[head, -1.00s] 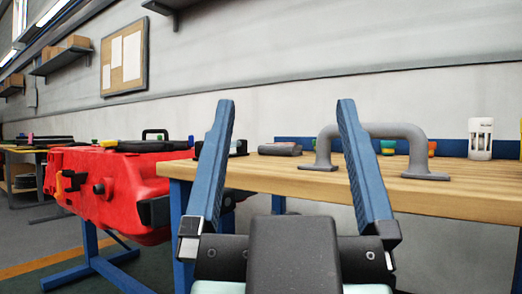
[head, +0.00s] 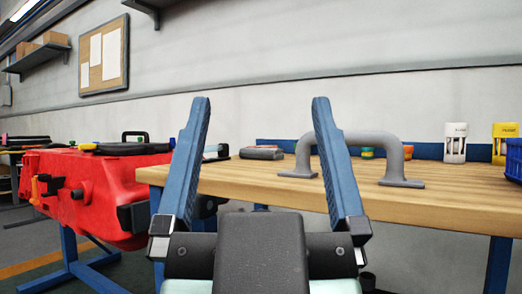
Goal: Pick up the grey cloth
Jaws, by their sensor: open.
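A small, flat grey bundle that looks like the grey cloth (head: 262,153) lies on the wooden bench top (head: 450,206), toward its back left. In the head view it shows between the two blue fingers of my gripper (head: 260,102). My gripper is open and empty, its fingers pointing up and forward in the picture. The fingers are nearer to the camera than the cloth, and nothing touches it that I can see.
A grey arched handle (head: 392,160) stands on the bench just right of the cloth, partly behind the right finger. A white holder (head: 455,143), a yellow holder (head: 505,143) and a blue bin (head: 513,160) stand farther right. A red tank (head: 95,190) stands left of the bench.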

